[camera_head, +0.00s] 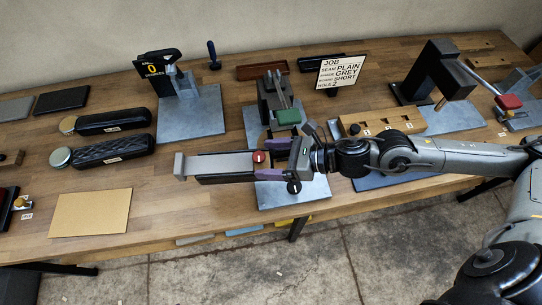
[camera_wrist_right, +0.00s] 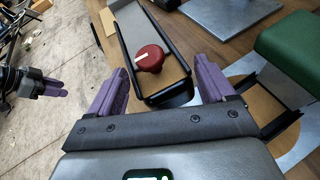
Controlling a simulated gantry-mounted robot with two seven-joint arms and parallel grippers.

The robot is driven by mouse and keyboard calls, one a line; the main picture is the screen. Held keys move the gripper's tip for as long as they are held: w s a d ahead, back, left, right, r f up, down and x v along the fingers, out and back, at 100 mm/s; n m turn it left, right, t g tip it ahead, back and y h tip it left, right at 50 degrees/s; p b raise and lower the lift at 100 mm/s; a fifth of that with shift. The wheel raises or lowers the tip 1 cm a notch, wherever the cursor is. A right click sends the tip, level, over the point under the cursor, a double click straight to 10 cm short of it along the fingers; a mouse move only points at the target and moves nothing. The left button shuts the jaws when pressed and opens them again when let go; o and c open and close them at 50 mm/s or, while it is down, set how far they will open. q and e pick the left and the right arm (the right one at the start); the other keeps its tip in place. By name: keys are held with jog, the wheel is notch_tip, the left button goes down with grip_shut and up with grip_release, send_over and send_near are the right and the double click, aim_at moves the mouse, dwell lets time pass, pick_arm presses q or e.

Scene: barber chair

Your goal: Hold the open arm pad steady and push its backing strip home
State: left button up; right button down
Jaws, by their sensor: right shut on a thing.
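The open arm pad (camera_head: 218,178) is a long black channel with a grey strip (camera_head: 225,163) along it, which I take for the backing strip. A grey block (camera_head: 179,166) stands at its left end. A red round knob (camera_head: 258,156) with a white mark sits near its right end; it also shows in the right wrist view (camera_wrist_right: 150,58). My right gripper (camera_head: 270,166) has its purple fingers on both sides of that end and is shut on the pad. In the right wrist view, my left gripper (camera_wrist_right: 52,88) hangs far left over the floor; its finger gap is unclear.
A green-padded press (camera_head: 288,116) stands close behind my right gripper. A job card (camera_head: 341,72) reads plain, grey, short, hole 2. Bare bench lies left of the grey block.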

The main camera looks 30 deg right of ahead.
aim_at(242, 169)
jog(key=shift+w+a+f+b, duration=0.3)
jog(key=shift+a+f+b, duration=0.15)
jog(key=shift+b, duration=0.2)
jog(key=shift+w+a+f+b, duration=0.7)
jog(key=shift+a+f+b, duration=0.25)
jog(key=shift+f+b, duration=0.15)
jog(key=shift+w+a+f+b, duration=0.65)
jog(key=shift+a+f+b, duration=0.25)
jog(key=shift+b, duration=0.1)
jog(key=shift+w+a+f+b, duration=0.6)
jog(key=shift+a+f+b, duration=0.25)
jog(key=shift+f+b, duration=0.1)
jog(key=shift+w+a+f+b, duration=0.55)
jog(key=shift+a+f+b, duration=0.25)
jog(key=shift+f+b, duration=0.1)
jog(key=shift+w+a+f+b, duration=0.35)
jog(key=shift+a+b, duration=0.05)
jog(key=shift+a, duration=0.1)
jog(key=shift+f, duration=0.15)
jog(key=shift+f+b, duration=0.3)
jog(key=shift+b, duration=0.15)
